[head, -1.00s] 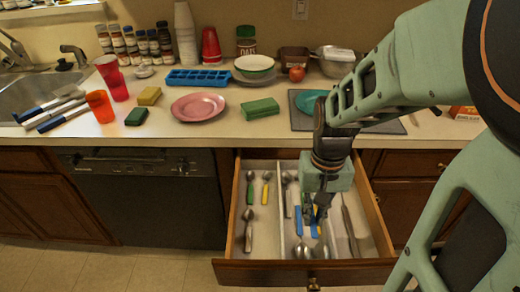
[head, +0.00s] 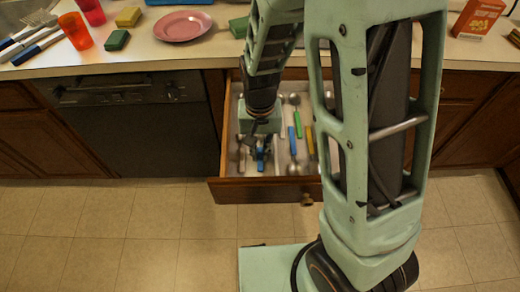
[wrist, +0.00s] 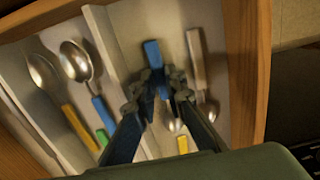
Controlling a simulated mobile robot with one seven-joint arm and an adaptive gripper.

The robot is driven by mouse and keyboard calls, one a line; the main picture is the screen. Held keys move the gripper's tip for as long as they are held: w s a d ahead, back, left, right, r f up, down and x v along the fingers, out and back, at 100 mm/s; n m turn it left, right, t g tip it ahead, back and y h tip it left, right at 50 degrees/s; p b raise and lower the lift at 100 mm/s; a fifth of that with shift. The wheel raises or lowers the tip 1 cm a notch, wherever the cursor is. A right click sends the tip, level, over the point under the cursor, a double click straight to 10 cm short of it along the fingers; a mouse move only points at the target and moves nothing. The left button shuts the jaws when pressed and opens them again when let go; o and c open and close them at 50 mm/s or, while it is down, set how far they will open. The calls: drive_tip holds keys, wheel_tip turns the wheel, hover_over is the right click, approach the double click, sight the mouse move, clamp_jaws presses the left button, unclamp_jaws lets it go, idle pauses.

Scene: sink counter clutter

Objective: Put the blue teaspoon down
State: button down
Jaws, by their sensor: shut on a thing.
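My gripper (wrist: 155,90) is shut on the blue teaspoon. The teaspoon's blue handle (wrist: 152,54) sticks out beyond the fingertips in the wrist view; its bowl is not clearly visible. In the head view my gripper (head: 260,152) points down into the open drawer (head: 265,192), over its left compartment. Whether the teaspoon touches the drawer floor cannot be told.
A pale divider (wrist: 103,38) splits the drawer. Across it lie spoons with blue, green and yellow handles. A grey-handled spoon (wrist: 197,62) and a yellow handle (wrist: 182,145) share my gripper's compartment. The counter (head: 165,55) stands above the drawer.

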sight(260, 155)
drive_tip(key=shift+f, duration=0.2)
drive_tip(key=c, duration=2.3)
unclamp_jaws()
drive_tip(key=shift+o, duration=0.2)
drive_tip(key=shift+r, duration=0.1)
wheel_tip(260, 155, up, 12)
drive_tip(key=p, duration=0.2)
drive_tip(key=shift+w+r, duration=0.1)
drive_tip(key=shift+w, duration=0.1)
